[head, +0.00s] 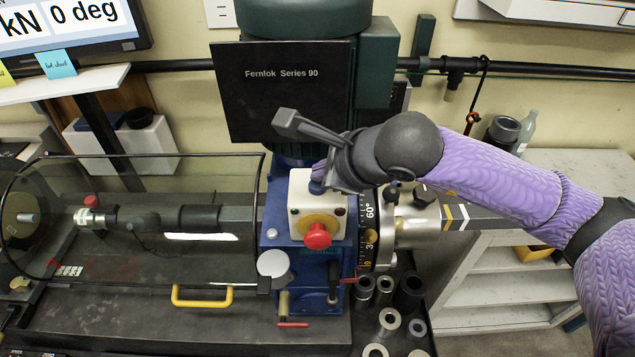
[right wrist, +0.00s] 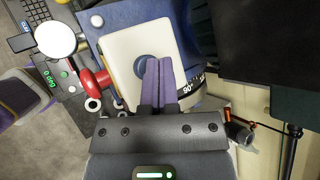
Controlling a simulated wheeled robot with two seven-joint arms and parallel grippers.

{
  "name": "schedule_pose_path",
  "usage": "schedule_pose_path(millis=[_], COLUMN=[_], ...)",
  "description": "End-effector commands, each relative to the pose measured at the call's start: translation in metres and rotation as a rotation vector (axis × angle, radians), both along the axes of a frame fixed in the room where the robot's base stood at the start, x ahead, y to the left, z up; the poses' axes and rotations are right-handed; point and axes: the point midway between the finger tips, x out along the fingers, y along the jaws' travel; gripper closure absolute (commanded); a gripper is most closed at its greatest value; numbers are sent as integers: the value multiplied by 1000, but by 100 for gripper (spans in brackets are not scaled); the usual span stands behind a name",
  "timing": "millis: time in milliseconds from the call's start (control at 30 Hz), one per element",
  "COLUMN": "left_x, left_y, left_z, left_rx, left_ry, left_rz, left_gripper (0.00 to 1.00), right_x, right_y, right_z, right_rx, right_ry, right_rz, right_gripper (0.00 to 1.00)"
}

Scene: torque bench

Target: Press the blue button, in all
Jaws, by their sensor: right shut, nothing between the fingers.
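The blue button (head: 317,188) sits at the top of a white control box (head: 300,188), above a red mushroom button (head: 318,237) on a yellow ring. My right gripper (head: 319,174) is shut and empty, with its purple fingertips at the blue button and hiding part of it. In the right wrist view the blue button (right wrist: 142,64) shows as a dark round edge beside the shut fingertips (right wrist: 159,62). I cannot tell whether the fingertips touch it or whether it is pushed in.
The box is on a blue machine body (head: 270,232) beside a clear guard with a yellow handle (head: 202,303). A black panel (head: 285,92) stands behind. A degree dial (head: 369,225) and silver shaft (head: 415,226) are at right. Several sockets (head: 389,319) stand below.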

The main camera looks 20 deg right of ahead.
Motion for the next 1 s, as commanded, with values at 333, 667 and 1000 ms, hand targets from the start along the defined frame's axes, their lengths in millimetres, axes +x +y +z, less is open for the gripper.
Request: schedule_pose_path(millis=[333, 667, 1000], left_x=[0, 0, 0], left_y=[0, 0, 0], left_z=[-3, -7, -11], left_rx=[0, 0, 0], left_ry=[0, 0, 0], left_rz=[0, 0, 0], left_gripper=[100, 100, 100], right_x=[0, 0, 0], right_y=[0, 0, 0], right_z=[-2, -5, -8], right_rx=[0, 0, -1], right_ry=[0, 0, 0], right_rz=[0, 0, -1], right_gripper=[100, 100, 100])
